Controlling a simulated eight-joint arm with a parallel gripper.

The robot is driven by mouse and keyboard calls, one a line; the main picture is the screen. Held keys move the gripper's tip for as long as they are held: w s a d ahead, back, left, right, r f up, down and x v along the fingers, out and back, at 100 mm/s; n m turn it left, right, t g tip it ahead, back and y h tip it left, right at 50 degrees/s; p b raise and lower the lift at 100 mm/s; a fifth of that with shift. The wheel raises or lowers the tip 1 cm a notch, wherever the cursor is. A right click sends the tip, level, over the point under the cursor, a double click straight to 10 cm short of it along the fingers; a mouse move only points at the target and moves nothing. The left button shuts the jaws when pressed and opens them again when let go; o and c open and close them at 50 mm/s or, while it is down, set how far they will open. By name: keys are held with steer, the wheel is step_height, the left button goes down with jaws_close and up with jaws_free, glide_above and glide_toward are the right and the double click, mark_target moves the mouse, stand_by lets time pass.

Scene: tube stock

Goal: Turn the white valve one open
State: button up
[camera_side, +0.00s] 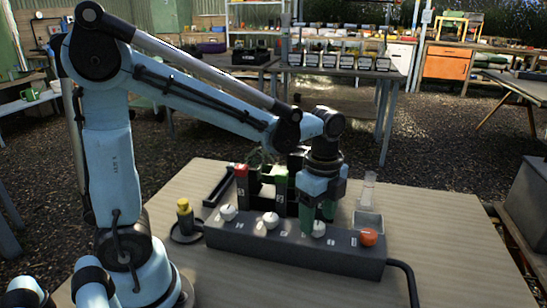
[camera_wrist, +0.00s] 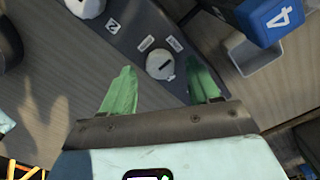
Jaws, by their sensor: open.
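A dark grey valve bar (camera_side: 280,245) lies on the table with three white knobs, left (camera_side: 228,212), middle (camera_side: 271,220) and right (camera_side: 318,229), and an orange knob (camera_side: 368,237) at the right end. My gripper (camera_side: 318,212) points down at the bar, close to the right white knob. In the wrist view, a slotted white knob (camera_wrist: 160,64) lies ahead of and between my open green fingers (camera_wrist: 160,88), not gripped. Another white knob (camera_wrist: 86,6) shows at the top, beside a label reading 2. I cannot tell for sure which knob is valve one.
Black blocks with red (camera_side: 241,170) and green (camera_side: 281,180) parts stand behind the bar. A small grey tray (camera_side: 378,220) and a yellow-topped post (camera_side: 183,206) flank the bar. The table front is clear.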

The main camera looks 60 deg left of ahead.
steer(key=shift+f, duration=0.8)
steer(key=c, duration=1)
